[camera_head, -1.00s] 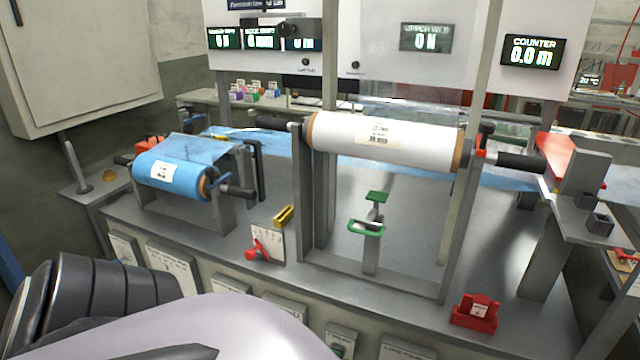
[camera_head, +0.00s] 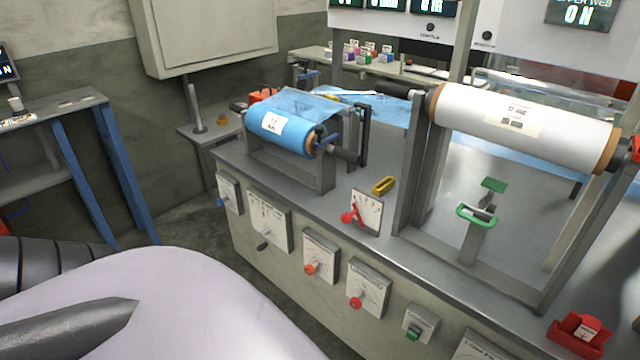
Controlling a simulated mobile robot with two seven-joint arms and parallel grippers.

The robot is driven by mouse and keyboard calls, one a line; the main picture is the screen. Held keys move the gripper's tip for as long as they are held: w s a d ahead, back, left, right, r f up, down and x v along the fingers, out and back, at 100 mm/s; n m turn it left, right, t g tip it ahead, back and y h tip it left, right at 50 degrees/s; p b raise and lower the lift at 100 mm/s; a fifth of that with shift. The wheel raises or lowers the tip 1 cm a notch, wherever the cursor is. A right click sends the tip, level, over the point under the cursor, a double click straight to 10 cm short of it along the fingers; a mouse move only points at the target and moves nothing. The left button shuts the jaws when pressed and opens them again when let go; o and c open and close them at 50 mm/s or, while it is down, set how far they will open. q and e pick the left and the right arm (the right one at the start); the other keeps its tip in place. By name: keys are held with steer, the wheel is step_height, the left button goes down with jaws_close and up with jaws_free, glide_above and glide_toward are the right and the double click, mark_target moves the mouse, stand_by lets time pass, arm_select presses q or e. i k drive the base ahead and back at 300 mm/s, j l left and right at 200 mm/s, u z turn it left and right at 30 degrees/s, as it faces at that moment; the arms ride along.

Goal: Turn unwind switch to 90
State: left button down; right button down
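Several switch plates are set along the front face of the machine bench. They include a plate with a blue knob (camera_head: 221,202), one with a black handle (camera_head: 264,246), one with an orange knob (camera_head: 310,269), one with a red knob (camera_head: 355,303) and one with a green knob (camera_head: 414,334). A dial plate with a red lever (camera_head: 350,215) stands on the bench top. The labels are too small to read, so I cannot tell which is the unwind switch. Neither gripper is in view; parts of my own arm fill the lower left.
A blue film roll (camera_head: 283,135) and a white roll (camera_head: 470,118) sit on stands on the bench. A yellow piece (camera_head: 383,185), a green-handled post (camera_head: 477,213) and a red holder (camera_head: 579,334) are on the bench top. A blue-legged table (camera_head: 60,115) is at left; floor shows between.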

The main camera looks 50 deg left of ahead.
mark_target(355, 303)
steer(key=u, duration=1.15)
steer(key=z, duration=0.5)
steer(key=i+j+z, duration=0.1)
steer(key=j+z, duration=0.85)
steer(key=j, duration=1.2)
steer(key=k+j+z, duration=0.1)
steer(key=j, duration=1.2)
steer(key=k+z, duration=0.05)
